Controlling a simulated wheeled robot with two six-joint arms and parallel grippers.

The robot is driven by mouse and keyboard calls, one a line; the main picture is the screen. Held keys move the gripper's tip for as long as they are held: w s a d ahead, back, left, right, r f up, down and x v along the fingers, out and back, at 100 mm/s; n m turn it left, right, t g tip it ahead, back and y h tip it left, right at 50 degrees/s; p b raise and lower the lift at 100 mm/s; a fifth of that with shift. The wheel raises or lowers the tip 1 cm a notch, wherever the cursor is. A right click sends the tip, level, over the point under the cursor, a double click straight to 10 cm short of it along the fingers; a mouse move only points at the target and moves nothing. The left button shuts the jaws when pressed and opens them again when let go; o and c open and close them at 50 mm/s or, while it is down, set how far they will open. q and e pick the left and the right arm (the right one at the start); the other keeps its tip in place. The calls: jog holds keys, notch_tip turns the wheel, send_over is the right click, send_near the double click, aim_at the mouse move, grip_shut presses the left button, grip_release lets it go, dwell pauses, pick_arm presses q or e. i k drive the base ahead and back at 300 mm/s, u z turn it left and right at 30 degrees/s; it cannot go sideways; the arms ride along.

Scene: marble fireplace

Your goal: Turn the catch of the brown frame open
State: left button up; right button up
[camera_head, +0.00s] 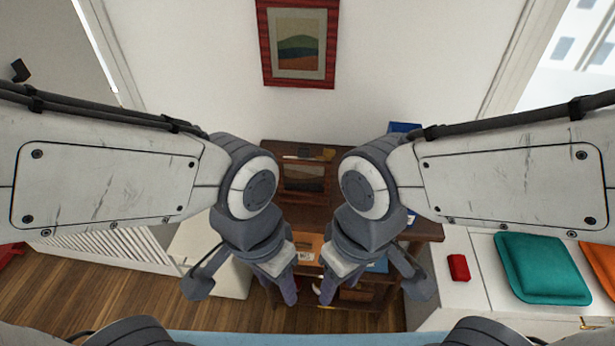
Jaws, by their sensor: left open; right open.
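A small dark brown frame (303,178) with a dim landscape picture is on top of the dark wooden cabinet (398,228), between my two arms. Its catch is too small to make out. My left gripper (243,290) is open and empty, in front of the cabinet and nearer to me than the frame. My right gripper (373,289) is open and empty too, mirrored on the right. Both are apart from the frame. My arms hide parts of the cabinet top on both sides.
A red-framed landscape (298,44) hangs on the wall above. Small items lie at the cabinet's back edge, with a blue object (404,128) at its right. A white bench on the right holds a red box (458,267) and teal cushion (542,268). Wooden floor (115,288) shows left.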

aim_at(328, 152)
jog(key=z, duration=0.4)
jog(key=k, duration=0.45)
jog(key=z, duration=0.9)
jog(key=i, duration=0.95)
jog(key=u, duration=1.1)
jog(key=i, duration=0.55)
jog(key=u, duration=0.6)
